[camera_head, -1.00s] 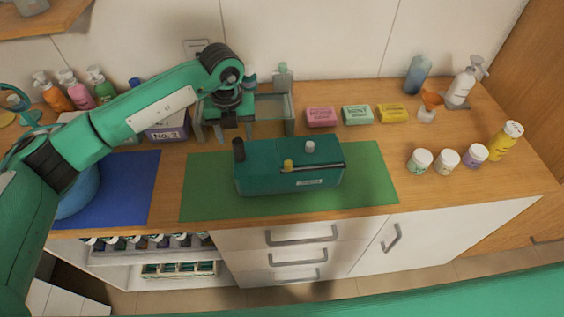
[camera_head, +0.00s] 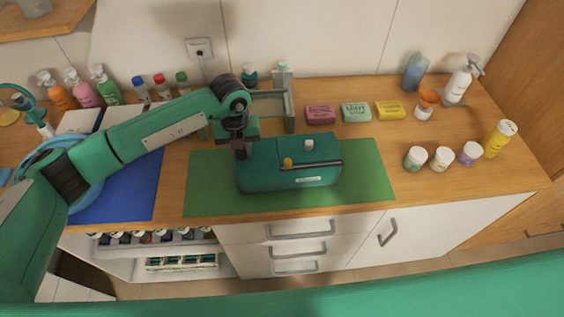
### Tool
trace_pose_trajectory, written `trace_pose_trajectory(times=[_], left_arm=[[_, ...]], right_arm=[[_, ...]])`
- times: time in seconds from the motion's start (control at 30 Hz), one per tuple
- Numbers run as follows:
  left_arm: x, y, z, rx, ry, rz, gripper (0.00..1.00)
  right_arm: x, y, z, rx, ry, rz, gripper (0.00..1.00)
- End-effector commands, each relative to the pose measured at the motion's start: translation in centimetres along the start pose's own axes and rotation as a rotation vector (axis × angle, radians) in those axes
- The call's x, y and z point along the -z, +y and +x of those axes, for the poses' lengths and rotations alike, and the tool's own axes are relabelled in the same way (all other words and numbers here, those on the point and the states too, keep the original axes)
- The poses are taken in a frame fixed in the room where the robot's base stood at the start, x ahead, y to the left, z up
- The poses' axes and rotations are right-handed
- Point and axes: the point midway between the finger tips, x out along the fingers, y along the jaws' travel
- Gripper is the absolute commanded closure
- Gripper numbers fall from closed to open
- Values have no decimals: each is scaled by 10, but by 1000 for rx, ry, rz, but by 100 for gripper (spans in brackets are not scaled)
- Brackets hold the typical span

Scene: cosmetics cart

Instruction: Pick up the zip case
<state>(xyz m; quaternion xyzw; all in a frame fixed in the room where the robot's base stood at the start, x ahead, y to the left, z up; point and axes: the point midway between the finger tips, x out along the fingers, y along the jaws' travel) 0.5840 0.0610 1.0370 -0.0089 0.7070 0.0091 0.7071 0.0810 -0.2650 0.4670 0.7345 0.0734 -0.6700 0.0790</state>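The zip case (camera_head: 290,176) is a dark teal, boxy case with a small pale label on its front. It lies on the green mat (camera_head: 365,190). A yellow-topped item and a white-capped item show at its top, with a dark strip along it. My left gripper (camera_head: 242,150) points down at the case's left end, over the spot of a black cylinder there. The gripper hides this cylinder. The fingertips are dark and small, so I cannot tell whether they are closed on anything. My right gripper is not in view.
Soap boxes in pink (camera_head: 320,114), mint (camera_head: 356,112) and yellow (camera_head: 390,110) stand behind the mat. Several small jars (camera_head: 441,159) stand at right. A clear stand (camera_head: 289,105) is close behind the gripper. A blue mat (camera_head: 125,190) lies at left.

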Motion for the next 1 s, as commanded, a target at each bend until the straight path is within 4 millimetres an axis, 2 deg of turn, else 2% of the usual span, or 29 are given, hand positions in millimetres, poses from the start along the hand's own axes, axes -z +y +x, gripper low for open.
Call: trace_pose_trajectory(times=[0.03, 0.07, 0.1, 0.47, 0.67, 0.87, 1.0], left_arm=[[0, 0, 0, 0, 0, 0, 93], [0, 0, 0, 0, 0, 0, 99], [0, 0, 0, 0, 0, 0, 100], [0, 0, -2, 2, -1, 0, 100], [-1, -1, -16, 3, -3, 0, 100], [-2, -1, -54, 4, -7, 2, 100], [-2, -1, -95, 4, -9, 2, 100]], right_arm=[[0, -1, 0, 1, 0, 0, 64], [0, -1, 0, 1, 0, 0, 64], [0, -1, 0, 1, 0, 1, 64], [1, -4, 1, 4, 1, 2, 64], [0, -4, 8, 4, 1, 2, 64], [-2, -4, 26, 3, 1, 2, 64], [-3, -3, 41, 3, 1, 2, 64]])
